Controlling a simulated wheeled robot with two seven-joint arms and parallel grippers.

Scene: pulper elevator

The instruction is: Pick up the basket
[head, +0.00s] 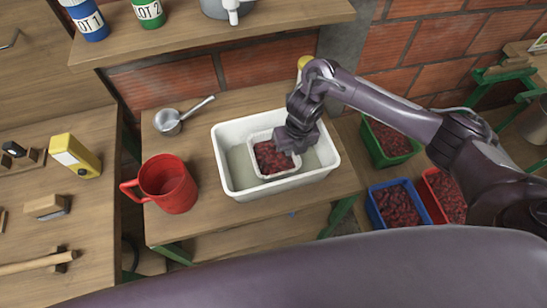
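A small white basket (251,148) filled with dark red cherries (270,158) sits inside a larger white tub (232,184) on the wooden table. My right gripper (287,148) points down into the tub, at the right rim of the basket. It covers part of that rim. Its fingers are too hidden and dark to tell whether they are open or shut on the rim. The basket looks level inside the tub. My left gripper is not in view.
A red jug (168,186) and a metal ladle (169,121) stand left of the tub. Green (376,152), blue (375,205) and red (428,191) crates of cherries lie to the right. A shelf (200,32) with labelled jars overhangs the back.

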